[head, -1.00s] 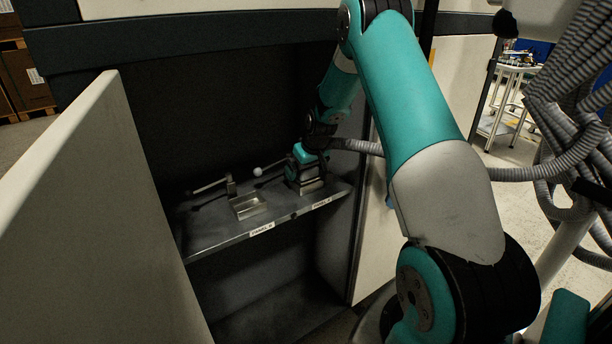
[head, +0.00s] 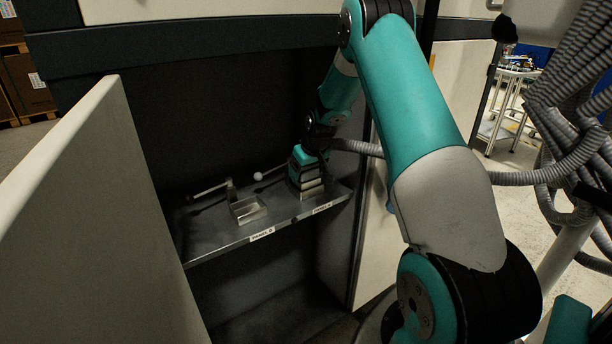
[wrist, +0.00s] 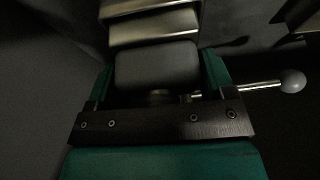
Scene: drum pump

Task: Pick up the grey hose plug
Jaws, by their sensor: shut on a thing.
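The grey hose plug (wrist: 157,66) shows in the wrist view as a dark grey rounded block between the two fingers of my gripper (wrist: 158,78). The fingers are closed against its sides. In the head view my gripper (head: 306,172) is low at the right end of the cabinet shelf, over the right-hand metal holder (head: 309,192). The plug itself is hidden there by the gripper. In the wrist view the metal holder (wrist: 150,24) lies just beyond the plug. I cannot tell whether the plug is clear of it.
A lever with a pale ball knob (wrist: 292,81) sticks out close beside my gripper. An empty metal holder (head: 247,209) with another lever stands left on the shelf (head: 215,243). The open cabinet door (head: 75,210) is at left, and the cabinet's right side wall is close.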

